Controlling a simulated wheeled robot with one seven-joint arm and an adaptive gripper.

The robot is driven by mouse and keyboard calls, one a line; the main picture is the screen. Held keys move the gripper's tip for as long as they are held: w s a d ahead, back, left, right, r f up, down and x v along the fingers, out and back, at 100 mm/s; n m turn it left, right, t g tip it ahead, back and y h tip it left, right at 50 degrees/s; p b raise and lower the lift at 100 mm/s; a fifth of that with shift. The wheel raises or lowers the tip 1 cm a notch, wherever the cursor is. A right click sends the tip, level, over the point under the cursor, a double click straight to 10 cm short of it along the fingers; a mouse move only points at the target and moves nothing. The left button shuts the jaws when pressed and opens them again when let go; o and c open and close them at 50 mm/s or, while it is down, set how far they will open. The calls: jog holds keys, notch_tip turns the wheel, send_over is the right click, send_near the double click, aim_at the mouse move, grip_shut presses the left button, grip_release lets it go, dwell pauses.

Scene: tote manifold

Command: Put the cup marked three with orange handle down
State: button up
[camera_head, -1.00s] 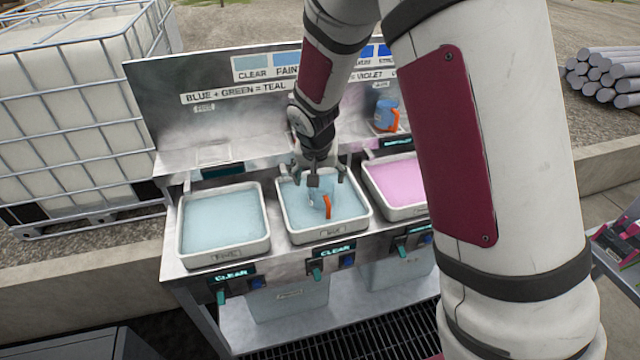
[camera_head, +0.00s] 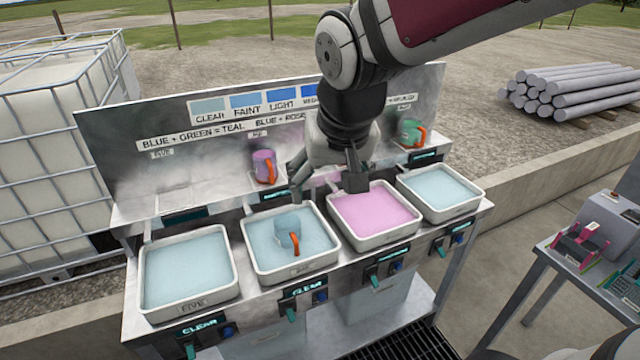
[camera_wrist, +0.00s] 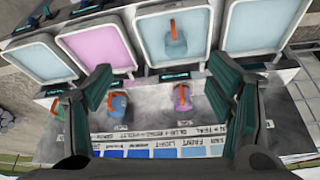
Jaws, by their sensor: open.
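A pale blue cup with an orange handle (camera_head: 288,232) sits in the basin second from left (camera_head: 262,266), partly in its pale blue liquid. It also shows in the wrist view (camera_wrist: 175,46). I cannot read a number on it. My gripper (camera_head: 325,188) is open and empty, above and behind the basins and apart from that cup. In the wrist view its fingers (camera_wrist: 160,85) are spread wide. A purple cup with an orange handle (camera_head: 264,165) stands on the back ledge, as does a green one (camera_head: 411,131). A blue one shows in the wrist view (camera_wrist: 118,104).
A pink basin (camera_head: 375,243) and another pale blue one (camera_head: 445,215) are to the right. An upright sign panel (camera_head: 120,150) stands behind. A side table (camera_head: 560,262) stands at the right.

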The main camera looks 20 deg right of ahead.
jog(key=s+a+r+n, duration=0.1)
jog(key=s+r+n, duration=0.1)
jog(key=s, duration=1.1)
jog(key=shift+r+t+y, duration=0.3)
jog(key=shift+r+y, duration=0.1)
jog(key=shift+r, duration=0.1)
